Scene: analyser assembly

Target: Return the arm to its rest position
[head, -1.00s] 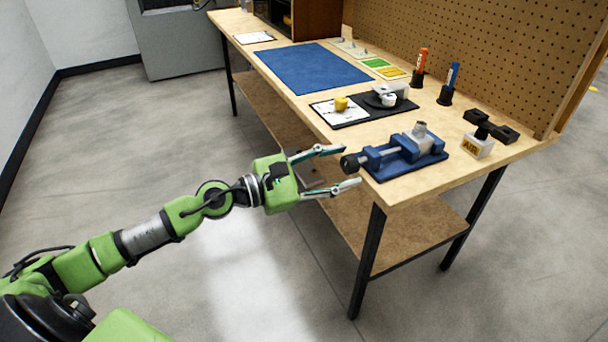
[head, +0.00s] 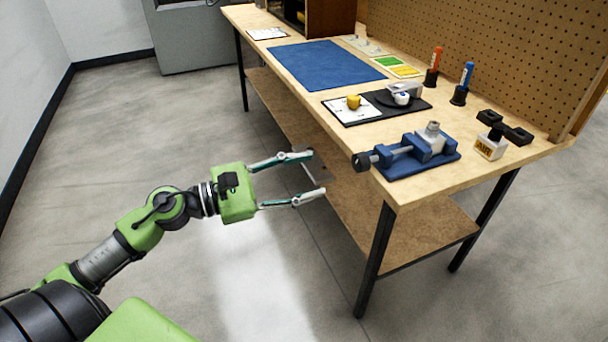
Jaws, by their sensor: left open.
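My left gripper (head: 318,173) is open and empty, at the end of my green left arm that comes in from the lower left. It hangs in the air off the front edge of the wooden workbench (head: 420,186), to the left of the blue vise (head: 405,152), with a clear gap to it. The vise sits at the bench's near corner and holds a grey metal part (head: 432,136). My right gripper is out of view.
On the bench are a blue mat (head: 325,66), a black tray (head: 376,119) with a yellow part (head: 353,102), orange (head: 435,62) and blue (head: 466,76) tools in holders, and a labelled block (head: 491,147). A lower shelf (head: 425,238) lies below. The floor to the left is clear.

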